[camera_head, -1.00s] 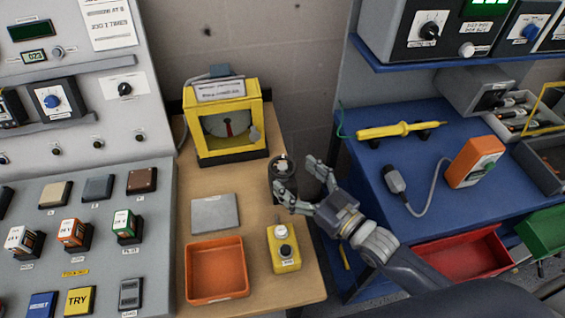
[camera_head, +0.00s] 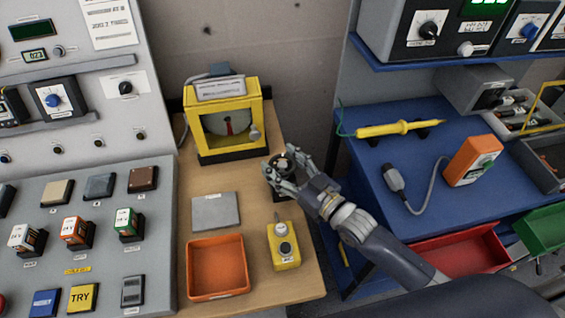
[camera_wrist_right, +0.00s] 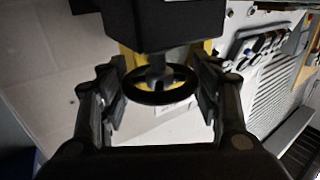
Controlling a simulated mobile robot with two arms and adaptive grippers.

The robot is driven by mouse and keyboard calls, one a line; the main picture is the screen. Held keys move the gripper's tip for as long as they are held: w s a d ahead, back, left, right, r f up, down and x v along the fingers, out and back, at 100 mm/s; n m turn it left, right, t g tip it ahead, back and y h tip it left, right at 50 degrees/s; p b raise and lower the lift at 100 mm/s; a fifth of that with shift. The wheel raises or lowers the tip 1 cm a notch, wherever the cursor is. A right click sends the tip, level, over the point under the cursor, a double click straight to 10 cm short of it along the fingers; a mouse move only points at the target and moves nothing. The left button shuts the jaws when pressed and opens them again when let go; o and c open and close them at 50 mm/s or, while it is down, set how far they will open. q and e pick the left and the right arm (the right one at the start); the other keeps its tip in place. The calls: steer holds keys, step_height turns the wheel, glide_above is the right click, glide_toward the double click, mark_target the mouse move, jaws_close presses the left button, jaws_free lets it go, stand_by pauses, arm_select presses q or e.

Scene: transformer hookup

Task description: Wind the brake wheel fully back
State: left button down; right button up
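The brake wheel (camera_head: 283,160) is a small dark handwheel on the wooden bench, right of the yellow gauge box. In the right wrist view the wheel (camera_wrist_right: 160,86) shows as a black ring on a short shaft, centred between the fingers. My right gripper (camera_head: 285,165) reaches it from the lower right, with its fingers spread on both sides of the wheel. In the wrist view the gripper (camera_wrist_right: 161,95) is open around the rim; the pads are close to it, and contact is not clear. My left gripper is not in view.
The yellow gauge box (camera_head: 228,149) with a dial stands behind the wheel. A grey plate (camera_head: 215,211), an orange tray (camera_head: 217,292) and a yellow button box (camera_head: 284,258) are in front. A blue bench (camera_head: 385,245) is at right, a grey control panel (camera_head: 105,205) at left.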

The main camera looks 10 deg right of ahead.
steer(key=shift+n+g+y+b, duration=0.6)
steer(key=shift+n+y+b, duration=0.2)
steer(key=shift+y+b, duration=0.15)
steer(key=shift+n+g+y+b, duration=0.4)
steer(key=shift+g+y+b, duration=0.05)
steer(key=shift+g+y, duration=0.1)
steer(key=o, duration=1.1)
steer(key=shift+s+d, duration=0.35)
steer(key=v, duration=1.1)
steer(key=shift+s, duration=0.1)
steer(key=shift+f, duration=0.1)
